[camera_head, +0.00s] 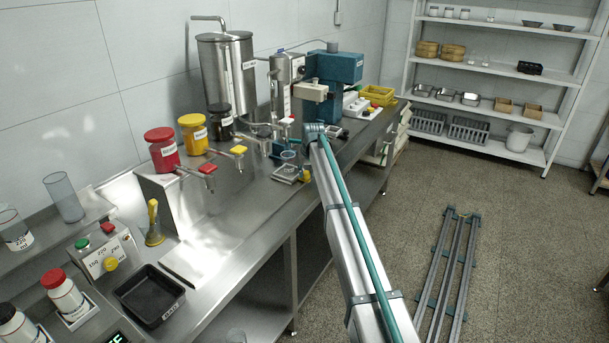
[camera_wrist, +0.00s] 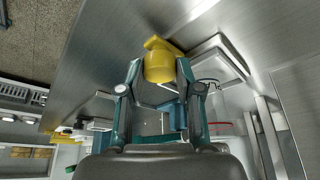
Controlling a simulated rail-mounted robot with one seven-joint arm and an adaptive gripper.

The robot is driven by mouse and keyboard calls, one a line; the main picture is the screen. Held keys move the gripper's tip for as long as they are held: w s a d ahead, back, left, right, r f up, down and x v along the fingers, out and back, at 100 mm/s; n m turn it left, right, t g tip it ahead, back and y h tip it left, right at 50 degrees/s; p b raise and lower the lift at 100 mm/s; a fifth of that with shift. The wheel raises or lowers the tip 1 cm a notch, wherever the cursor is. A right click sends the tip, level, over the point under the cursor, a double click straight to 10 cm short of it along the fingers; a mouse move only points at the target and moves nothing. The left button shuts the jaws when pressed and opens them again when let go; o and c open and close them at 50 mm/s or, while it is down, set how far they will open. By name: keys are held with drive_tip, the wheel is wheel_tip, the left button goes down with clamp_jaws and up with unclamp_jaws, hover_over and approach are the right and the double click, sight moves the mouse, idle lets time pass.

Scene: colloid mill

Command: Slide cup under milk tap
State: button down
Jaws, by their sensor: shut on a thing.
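My gripper (camera_wrist: 158,72) is shut on a yellow piece (camera_wrist: 158,64), short and rounded with a flat part at its far end, low over the steel counter. In the head view a bit of yellow (camera_head: 306,173) shows beside my arm, which hides most of the gripper. A clear cup (camera_head: 288,158) stands on a small square plate (camera_head: 285,176), just left of the yellow piece. The plate also shows right of my fingers in the wrist view (camera_wrist: 222,45).
Red (camera_head: 162,150), yellow (camera_head: 194,134) and dark (camera_head: 221,122) jars stand behind the taps. A tall steel tank (camera_head: 222,70) and a teal machine (camera_head: 335,75) stand farther back. A black tray (camera_head: 150,295) lies at the near left. The counter between is mostly clear.

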drive_tip(key=shift+w+d+r, duration=0.1)
drive_tip(key=shift+w, duration=0.15)
drive_tip(key=c, duration=0.8)
unclamp_jaws()
drive_tip(key=shift+d, duration=0.1)
drive_tip(key=shift+s+r, duration=0.25)
drive_tip(key=shift+r, duration=0.2)
drive_tip(key=v, duration=1.1)
